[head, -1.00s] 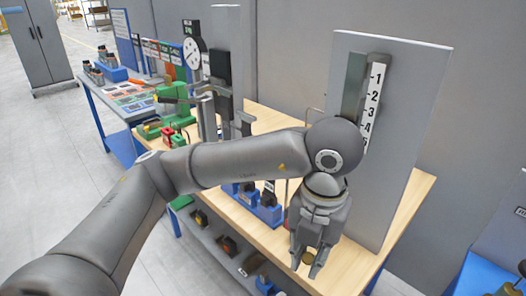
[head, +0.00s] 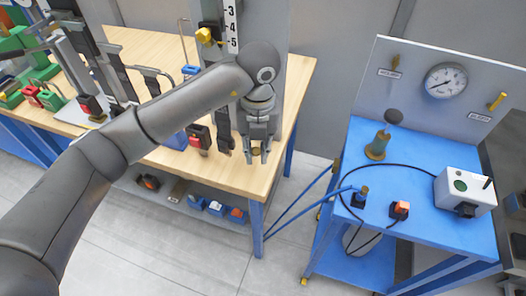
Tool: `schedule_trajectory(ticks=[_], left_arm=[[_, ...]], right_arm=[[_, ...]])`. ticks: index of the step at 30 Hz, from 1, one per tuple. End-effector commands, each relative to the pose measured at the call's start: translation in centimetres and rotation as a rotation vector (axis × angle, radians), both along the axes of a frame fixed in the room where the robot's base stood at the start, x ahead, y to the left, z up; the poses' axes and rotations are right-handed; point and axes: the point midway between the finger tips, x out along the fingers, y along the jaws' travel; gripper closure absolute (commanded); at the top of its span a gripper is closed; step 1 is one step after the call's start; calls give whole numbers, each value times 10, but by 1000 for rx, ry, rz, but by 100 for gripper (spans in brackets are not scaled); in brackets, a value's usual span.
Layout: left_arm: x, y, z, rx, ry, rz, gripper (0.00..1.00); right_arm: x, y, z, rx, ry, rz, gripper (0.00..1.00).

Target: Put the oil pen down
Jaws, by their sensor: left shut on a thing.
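My left gripper (head: 257,155) points down over the right part of the wooden bench (head: 270,180). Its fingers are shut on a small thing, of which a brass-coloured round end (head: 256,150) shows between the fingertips. I take this to be the oil pen, but most of it is hidden by the gripper. I cannot tell whether it touches the bench top. My right gripper is not in view.
Dark tools with red parts (head: 199,138) stand just left of the gripper. Behind is a board with a number scale (head: 231,28) and a yellow knob (head: 205,36). To the right, across a gap, stands a blue table (head: 420,225) with a gauge panel (head: 400,75).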

Motion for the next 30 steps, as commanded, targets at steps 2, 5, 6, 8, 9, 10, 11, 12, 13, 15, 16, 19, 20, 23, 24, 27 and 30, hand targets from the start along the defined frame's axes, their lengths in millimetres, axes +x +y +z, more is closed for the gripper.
schedule_trajectory(ticks=[2, 5, 6, 8, 9, 10, 11, 12, 13, 15, 16, 19, 20, 23, 24, 27, 30], left_arm=[[7, -6, -8, 1, 2, 1, 100], [13, -11, -17, -1, -1, 1, 100], [14, -12, -20, -1, -1, 1, 100], [16, -13, -22, -1, -1, 0, 100], [17, -14, -24, -1, -1, -1, 100], [18, -15, -25, -1, -1, -1, 100], [19, -16, -28, -1, -1, 0, 100], [20, -17, -31, 1, 0, 0, 100], [19, -16, -34, 1, 3, 0, 100], [19, -16, -43, 1, 3, 0, 100], [19, -16, -46, 1, 2, 0, 100], [20, -16, -56, 0, 0, 1, 100], [20, -16, -58, -1, -1, 0, 100], [20, -16, -60, -1, -3, -1, 100], [20, -16, -60, -1, -3, -1, 100], [20, -16, -60, -1, -3, -1, 100], [20, -16, -63, -1, -3, -1, 100]], right_arm=[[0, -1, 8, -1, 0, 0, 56], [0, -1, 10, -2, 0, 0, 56], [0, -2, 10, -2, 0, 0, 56], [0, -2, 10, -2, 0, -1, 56], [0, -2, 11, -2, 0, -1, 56], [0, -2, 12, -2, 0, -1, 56], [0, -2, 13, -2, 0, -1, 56], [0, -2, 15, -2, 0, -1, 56], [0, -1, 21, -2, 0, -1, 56], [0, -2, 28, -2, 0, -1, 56], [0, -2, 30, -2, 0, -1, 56], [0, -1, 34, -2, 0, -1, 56], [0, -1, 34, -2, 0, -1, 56], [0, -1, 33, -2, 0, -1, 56], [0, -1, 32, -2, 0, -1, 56], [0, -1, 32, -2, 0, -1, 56], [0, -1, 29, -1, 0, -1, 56]])
